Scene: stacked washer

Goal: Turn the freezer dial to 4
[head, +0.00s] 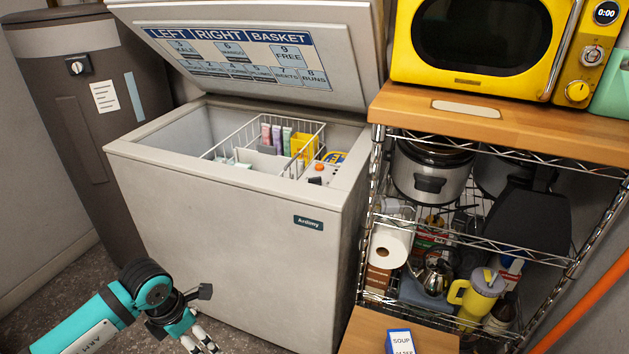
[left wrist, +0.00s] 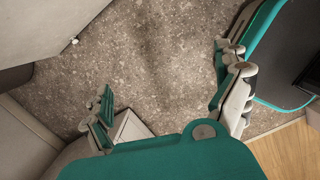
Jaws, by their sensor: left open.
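The grey chest freezer (head: 225,235) stands in the middle of the head view with its lid (head: 250,90) raised. Inside its right end is a small pale unit (head: 322,172) with an orange spot and a dark part. I cannot tell whether this is the dial, and no numbers are readable on it. My left gripper (head: 203,341) is low in front of the freezer, apart from it and well below its rim. In the left wrist view the fingers (left wrist: 168,108) are spread with nothing between them, over the floor. My right gripper is in neither view.
A wire basket (head: 262,123) with coloured packs hangs inside the freezer. A wire shelf (head: 470,240) with a yellow microwave (head: 480,42) on top stands close on the right. A wooden surface (head: 372,335) holds a soup box (head: 399,342). Speckled floor (head: 75,297) is free at left.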

